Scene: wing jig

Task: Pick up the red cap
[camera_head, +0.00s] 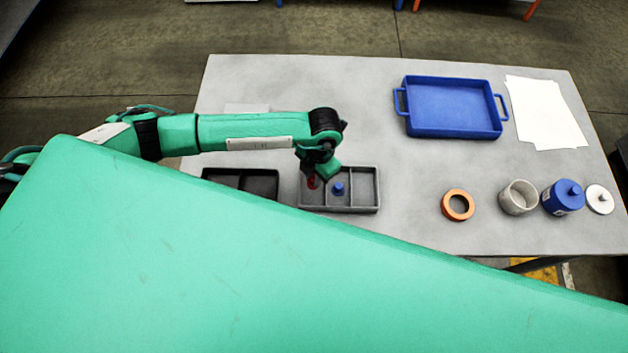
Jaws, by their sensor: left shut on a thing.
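The red cap (311,182) shows as a small dark red patch in the left compartment of the grey divided tray (352,210). My left gripper (313,172) points down over that compartment and is shut on the red cap; its fingertips are small and dark here. I cannot tell whether the cap touches the tray floor. A blue cap (338,188) stands in the middle compartment, just right of the gripper. The right compartment looks empty. My right gripper is not in view.
A dark tray (241,180) lies left of the grey one. A blue handled tray (452,108) and white paper (545,112) lie at the back right. An orange ring (458,205), a grey cup (518,197), a blue jar (563,197) and a white lid (599,199) stand at the right.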

